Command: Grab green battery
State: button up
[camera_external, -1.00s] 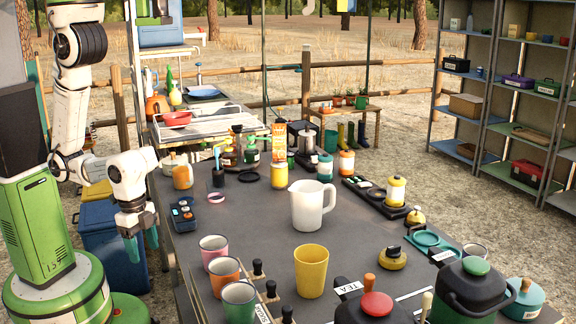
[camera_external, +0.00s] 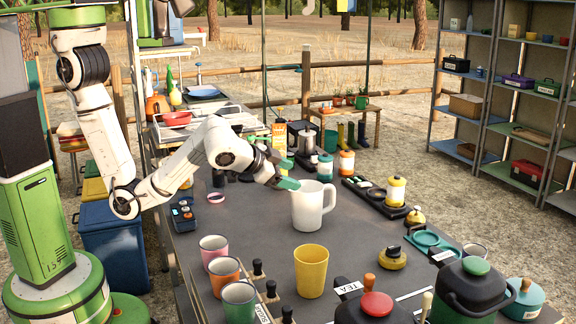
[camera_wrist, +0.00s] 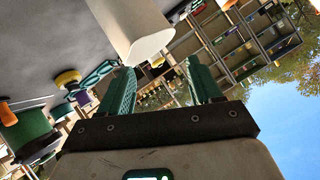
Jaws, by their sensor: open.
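My gripper (camera_external: 287,174) is open with nothing between its teal fingers. It hangs over the table, just behind and left of the top of the white pitcher (camera_external: 309,207). In the wrist view the fingers of my gripper (camera_wrist: 158,68) are spread, and the white pitcher (camera_wrist: 133,28) fills the upper middle, close by. A small dark holder (camera_external: 183,216) with several small coloured pieces lies at the table's left edge, below my forearm. I cannot make out for certain which thing is the green battery.
Yellow, orange, pink and green cups stand at the front, including the yellow cup (camera_external: 311,270). A yellow-banded jar (camera_external: 396,190) stands on a dark tray at right. Dark pots crowd the front right corner. Shelves (camera_external: 505,100) stand behind right. The mid-table (camera_external: 255,225) is clear.

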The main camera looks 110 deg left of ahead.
jog(key=s+a+r+n+g+y+b, duration=0.1)
jog(key=s+a+r+n+g+b, duration=0.15)
jog(key=a, duration=0.75)
jog(key=s+a+r+n+g+y+b, duration=0.2)
jog(key=s+a+r, duration=0.15)
jog(key=a, duration=0.75)
jog(key=s+a+r+n+g+y+b, duration=0.1)
jog(key=s+a+r+n+g+b, duration=0.2)
jog(key=a, duration=0.7)
jog(key=n+h+b, duration=0.4)
jog(key=h+b, duration=0.3)
jog(key=b, duration=1.1)
send_over(290, 156)
jog(key=s+d, duration=0.2)
notch_tip(290, 156, down, 11)
jog(key=f+b, duration=0.1)
jog(key=b, duration=0.1)
jog(key=f+t+h+b, duration=0.1)
jog(key=f+b, duration=0.1)
jog(key=a+f+h+b, duration=0.1)
jog(key=f+b, duration=0.1)
jog(key=shift+w+a+f, duration=0.1)
jog(key=shift+w+f, duration=0.1)
jog(key=shift+w, duration=0.2)
jog(key=shift+w+b+x, duration=0.1)
jog(key=shift+b+x, duration=0.55)
jog(key=shift+x, duration=0.75)
jog(key=shift+w+b+x, duration=0.15)
jog(key=shift+b+x, duration=0.5)
jog(key=shift+x, duration=0.7)
